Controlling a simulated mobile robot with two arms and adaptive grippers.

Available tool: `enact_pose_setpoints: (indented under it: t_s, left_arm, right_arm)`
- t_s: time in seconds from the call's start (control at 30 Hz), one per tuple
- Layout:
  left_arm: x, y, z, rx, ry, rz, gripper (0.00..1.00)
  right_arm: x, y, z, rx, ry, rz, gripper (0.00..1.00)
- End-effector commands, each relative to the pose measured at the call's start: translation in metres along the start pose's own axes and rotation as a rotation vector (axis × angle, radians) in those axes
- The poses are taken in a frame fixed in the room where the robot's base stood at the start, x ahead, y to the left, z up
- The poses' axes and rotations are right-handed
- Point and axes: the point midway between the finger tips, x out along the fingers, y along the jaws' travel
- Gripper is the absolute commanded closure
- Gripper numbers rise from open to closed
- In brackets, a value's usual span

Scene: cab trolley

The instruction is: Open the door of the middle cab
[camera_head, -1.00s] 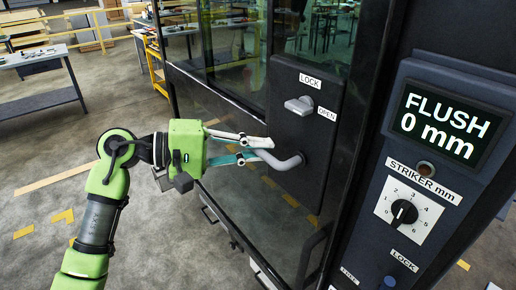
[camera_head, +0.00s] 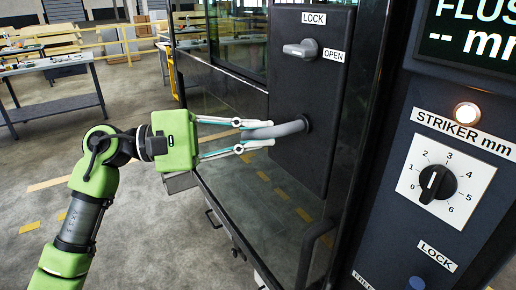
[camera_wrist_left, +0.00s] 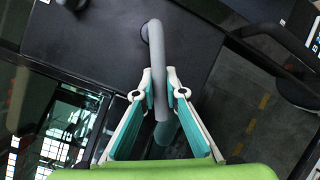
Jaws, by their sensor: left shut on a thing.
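The cab door (camera_head: 228,100) is a dark framed glass panel with a black lock plate (camera_head: 298,165). A grey curved handle (camera_head: 288,128) sticks out from the plate. My left gripper (camera_head: 254,134) has its fingers on either side of the handle's outer part. The left wrist view shows the handle (camera_wrist_left: 155,40) running between the fingertips (camera_wrist_left: 160,85), its end inside the grasp. A small grey lock lever (camera_head: 300,49) lies roughly level above the handle, near the LOCK and OPEN labels. I cannot tell whether the door stands slightly off its frame. My right gripper is out of view.
A control panel at the right has a display (camera_head: 468,30) reading "FLUSH -- mm", a lit lamp (camera_head: 467,115), a striker dial (camera_head: 437,184) and a blue button (camera_head: 418,283). A workbench (camera_head: 50,66) stands at the far left. Open floor lies left of the door.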

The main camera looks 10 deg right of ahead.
Motion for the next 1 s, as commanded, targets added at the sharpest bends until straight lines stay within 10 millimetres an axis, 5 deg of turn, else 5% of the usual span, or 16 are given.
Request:
enact_pose_setpoints:
  t_s: [0.3, 0.9, 1.0]
  left_arm:
    - [0.003, -0.014, -0.002, -0.133, -0.027, 0.052, 1.00]
    - [0.004, -0.014, 0.000, -0.174, -0.035, 0.068, 1.00]
    - [0.004, -0.014, 0.000, -0.173, -0.035, 0.068, 0.71]
  right_arm:
    - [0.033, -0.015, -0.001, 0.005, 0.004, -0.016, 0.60]
    - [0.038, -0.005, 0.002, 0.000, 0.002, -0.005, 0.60]
    - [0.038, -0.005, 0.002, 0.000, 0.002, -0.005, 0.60]
